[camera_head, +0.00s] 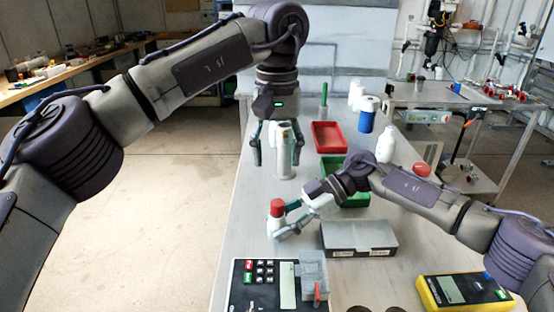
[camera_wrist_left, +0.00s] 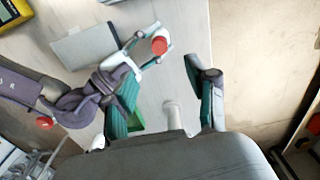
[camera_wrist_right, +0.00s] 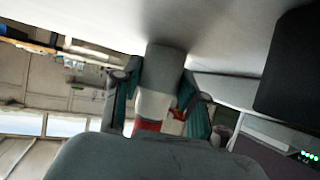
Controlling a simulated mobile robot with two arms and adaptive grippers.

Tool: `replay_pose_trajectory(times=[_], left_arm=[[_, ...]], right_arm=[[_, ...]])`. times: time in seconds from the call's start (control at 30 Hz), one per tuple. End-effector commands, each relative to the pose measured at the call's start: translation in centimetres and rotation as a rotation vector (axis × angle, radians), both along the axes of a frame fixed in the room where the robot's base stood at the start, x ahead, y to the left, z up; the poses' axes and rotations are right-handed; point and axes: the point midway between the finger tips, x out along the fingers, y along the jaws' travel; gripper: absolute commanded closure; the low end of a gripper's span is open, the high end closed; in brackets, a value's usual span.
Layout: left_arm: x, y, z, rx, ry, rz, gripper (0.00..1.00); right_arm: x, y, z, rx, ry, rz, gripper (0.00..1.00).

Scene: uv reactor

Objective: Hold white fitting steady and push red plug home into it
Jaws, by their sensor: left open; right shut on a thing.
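The white fitting (camera_head: 274,228) stands on the table with the red plug (camera_head: 277,207) on its top. How deep the plug sits cannot be told. My right gripper (camera_head: 285,217) is shut on the fitting from the right. The right wrist view shows the fitting (camera_wrist_right: 153,104) between the fingers, with red (camera_wrist_right: 147,126) at its end. My left gripper (camera_head: 277,160) is open, pointing down farther back, with its fingers either side of a white cylinder (camera_head: 283,150). Contact with it cannot be told. The left wrist view shows the plug (camera_wrist_left: 159,45) beyond the open fingers.
A grey box (camera_head: 358,236) lies right of the fitting. A red tray (camera_head: 328,136) and a green tray (camera_head: 352,200) are farther back. A keypad unit (camera_head: 262,285) and a yellow meter (camera_head: 465,291) are at the front. White bottles (camera_head: 385,145) stand at the right edge.

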Motion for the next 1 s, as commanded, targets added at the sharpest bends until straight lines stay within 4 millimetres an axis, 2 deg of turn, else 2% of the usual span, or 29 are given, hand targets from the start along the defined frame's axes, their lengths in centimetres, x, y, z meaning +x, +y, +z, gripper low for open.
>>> replay_pose_trajectory(times=[0.13, 0.27, 0.4, 0.5, 0.6, 0.73, 1.0], left_arm=[[0.0, 0.0, 0.0, 0.000, 0.000, 0.000, 0.43], [0.0, 0.0, -0.2, -0.008, -0.014, -0.050, 0.65], [-0.1, 0.1, -0.6, -0.035, -0.083, -0.260, 0.88], [-0.1, 0.1, -0.7, -0.048, -0.141, -0.413, 1.00], [-0.2, 0.1, -0.7, -0.053, -0.183, -0.509, 1.00], [-0.2, 0.0, -1.5, -0.054, -0.199, -0.548, 1.00], [-0.2, 0.0, -4.8, -0.054, -0.196, -0.545, 1.00]], right_arm=[[0.0, 0.0, 0.0, 0.000, 0.000, 0.000, 0.78], [0.0, 0.0, 0.0, 0.000, 0.000, 0.000, 0.78], [0.0, 0.0, 0.0, 0.000, 0.000, 0.000, 0.78], [0.0, 0.0, 0.0, 0.000, 0.000, 0.000, 0.78], [0.0, 0.0, 0.0, 0.000, 0.000, 0.000, 0.78], [0.0, 0.0, 0.0, 0.000, 0.000, 0.000, 0.78], [0.0, 0.0, 0.0, 0.000, 0.000, 0.000, 0.78]])
